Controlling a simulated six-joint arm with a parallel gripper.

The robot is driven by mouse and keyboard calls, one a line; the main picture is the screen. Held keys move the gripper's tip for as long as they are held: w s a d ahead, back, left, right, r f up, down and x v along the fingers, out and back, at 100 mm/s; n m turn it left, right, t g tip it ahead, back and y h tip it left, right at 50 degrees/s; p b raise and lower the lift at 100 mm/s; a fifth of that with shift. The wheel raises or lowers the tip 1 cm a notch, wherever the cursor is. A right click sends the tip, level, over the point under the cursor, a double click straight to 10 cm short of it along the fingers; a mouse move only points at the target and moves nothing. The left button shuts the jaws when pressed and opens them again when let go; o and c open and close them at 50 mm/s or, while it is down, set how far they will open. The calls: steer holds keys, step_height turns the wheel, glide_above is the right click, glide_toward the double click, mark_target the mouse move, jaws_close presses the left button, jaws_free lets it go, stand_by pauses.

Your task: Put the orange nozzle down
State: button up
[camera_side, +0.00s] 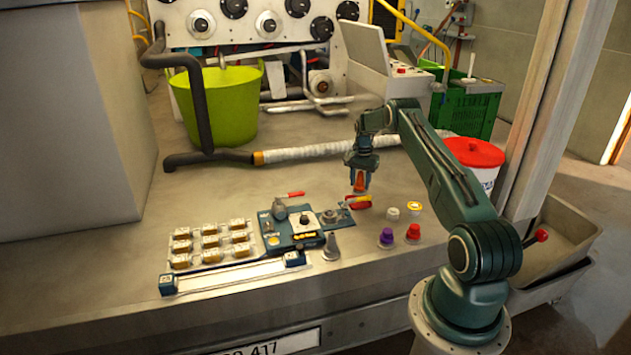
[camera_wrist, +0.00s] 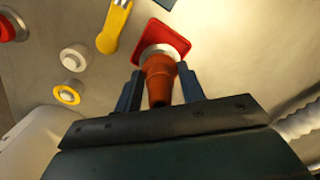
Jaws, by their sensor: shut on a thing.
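The orange nozzle (camera_wrist: 159,82) is between the two blue fingers of my gripper (camera_wrist: 159,72) in the wrist view. In the side view my gripper (camera_side: 359,184) points down with the orange nozzle (camera_side: 359,182) in it, low above the bench. A red square piece (camera_wrist: 185,37) with a pale round part lies just beyond the nozzle tip in the wrist view. The red piece (camera_side: 360,201) also shows right under the gripper in the side view. I cannot tell whether the nozzle touches it.
A yellow piece (camera_wrist: 114,27), white cap (camera_wrist: 74,57) and yellow-ringed cap (camera_wrist: 68,95) lie nearby. Purple (camera_side: 387,237) and red (camera_side: 413,232) caps stand to the right. A blue fixture (camera_side: 290,231) and a grey nozzle (camera_side: 331,246) are left. Bare bench lies behind.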

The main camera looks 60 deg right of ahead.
mark_target(359, 191)
steer(key=shift+f, duration=2.1)
steer(key=shift+f, duration=0.15)
steer(key=o, duration=1.1)
step_height(359, 191, up, 12)
steer(key=shift+r, duration=0.15)
